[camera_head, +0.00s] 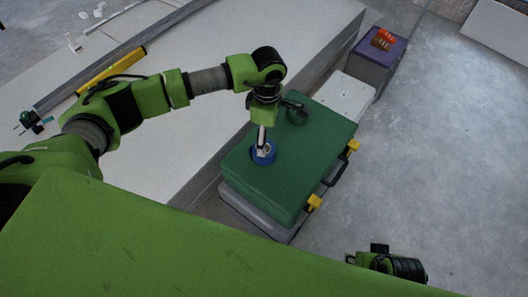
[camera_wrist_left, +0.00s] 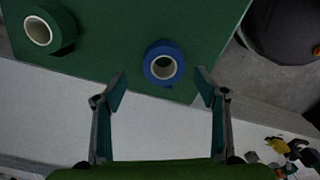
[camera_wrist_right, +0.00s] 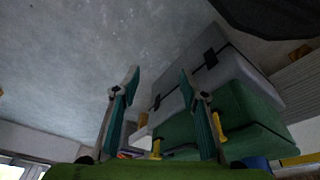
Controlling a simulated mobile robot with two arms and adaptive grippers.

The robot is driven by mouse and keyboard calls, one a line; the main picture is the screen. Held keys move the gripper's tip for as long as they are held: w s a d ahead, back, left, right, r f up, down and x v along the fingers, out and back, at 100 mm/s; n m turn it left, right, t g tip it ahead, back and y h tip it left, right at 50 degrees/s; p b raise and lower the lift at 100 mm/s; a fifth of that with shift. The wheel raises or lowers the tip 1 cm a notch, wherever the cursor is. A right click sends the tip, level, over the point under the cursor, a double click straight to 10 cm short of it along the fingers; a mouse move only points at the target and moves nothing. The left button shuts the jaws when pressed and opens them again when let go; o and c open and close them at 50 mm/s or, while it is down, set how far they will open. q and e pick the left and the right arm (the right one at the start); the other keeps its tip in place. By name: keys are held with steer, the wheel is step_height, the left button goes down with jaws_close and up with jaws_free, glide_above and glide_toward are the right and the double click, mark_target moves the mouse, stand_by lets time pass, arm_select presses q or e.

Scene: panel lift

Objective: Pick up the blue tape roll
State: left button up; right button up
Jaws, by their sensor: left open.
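The blue tape roll (camera_head: 263,154) lies flat on the green case (camera_head: 240,176) in the head view. My left gripper (camera_head: 262,142) points down at it from above. In the left wrist view the blue tape roll (camera_wrist_left: 163,63) shows just beyond and between the open fingers of my left gripper (camera_wrist_left: 160,82), with nothing held. My right gripper (camera_wrist_right: 160,80) shows in the right wrist view with its fingers apart and nothing between them; in the head view only part of the right arm shows at the bottom.
A dark green tape roll (camera_wrist_left: 46,30) lies on the same case; it also shows in the head view (camera_head: 297,115). A grey case lies under the green one. A white panel stack (camera_head: 215,60) stands alongside. A purple box (camera_head: 376,62) stands farther back. The floor at right is clear.

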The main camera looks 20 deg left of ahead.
mark_target(271, 147)
arm_select(q)
steer(key=shift+f, duration=0.95)
steer(key=f, duration=0.3)
steer(key=f+b, duration=0.1)
steer(key=f, duration=0.1)
steer(key=shift+s+a, duration=0.25)
steer(key=shift+s, duration=0.15)
steer(key=shift+f, duration=0.2)
steer(key=c, duration=1.3)
arm_select(e)
steer(key=v, duration=0.4)
steer(key=shift+w+r, duration=0.2)
steer(key=shift+w, duration=0.1)
